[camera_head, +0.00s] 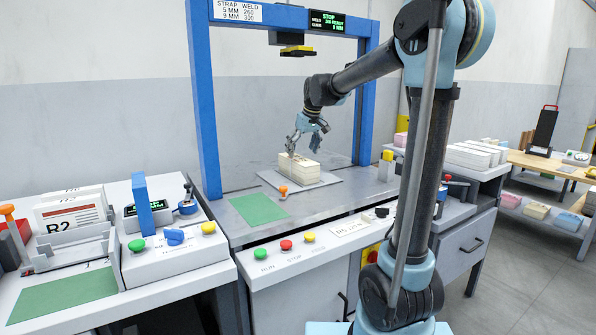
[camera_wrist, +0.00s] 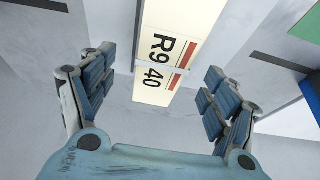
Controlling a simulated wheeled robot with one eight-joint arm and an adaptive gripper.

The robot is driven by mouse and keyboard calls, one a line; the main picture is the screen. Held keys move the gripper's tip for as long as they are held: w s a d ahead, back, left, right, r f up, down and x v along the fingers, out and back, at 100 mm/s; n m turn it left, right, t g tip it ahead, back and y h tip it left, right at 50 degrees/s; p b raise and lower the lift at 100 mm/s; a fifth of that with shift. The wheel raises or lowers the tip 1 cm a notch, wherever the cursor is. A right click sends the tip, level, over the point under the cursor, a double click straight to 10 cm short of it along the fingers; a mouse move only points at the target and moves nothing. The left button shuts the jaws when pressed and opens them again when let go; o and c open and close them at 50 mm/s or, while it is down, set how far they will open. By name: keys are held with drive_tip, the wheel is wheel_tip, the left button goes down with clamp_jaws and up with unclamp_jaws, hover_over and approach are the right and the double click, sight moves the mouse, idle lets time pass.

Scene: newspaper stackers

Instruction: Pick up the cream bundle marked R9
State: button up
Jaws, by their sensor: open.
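The cream bundle marked R9 (camera_head: 300,169) sits on a light plate (camera_head: 330,180) on the workbench, under the blue frame. In the wrist view the bundle (camera_wrist: 185,22) shows its top with "R9", "40" and a red stripe, and a pale strap crosses it. My gripper (camera_head: 307,141) is just above the bundle in the head view. In the wrist view my gripper (camera_wrist: 158,92) is open, with one finger to each side of the bundle's near end and gaps between. Whether the fingertips are level with its sides I cannot tell.
The blue frame (camera_head: 205,110) stands around the work spot, with a yellow-black head (camera_head: 297,51) hanging above. A green mat (camera_head: 259,209) and an orange knob (camera_head: 283,190) lie in front. A bundle marked R2 (camera_head: 70,215) stands at left. Several white stacks (camera_head: 475,155) are at right.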

sight(298, 166)
drive_tip(key=shift+s+x, duration=0.15)
drive_tip(key=shift+x, duration=1.85)
drive_tip(key=shift+s+x, duration=0.2)
drive_tip(key=shift+x, duration=1.85)
clamp_jaws()
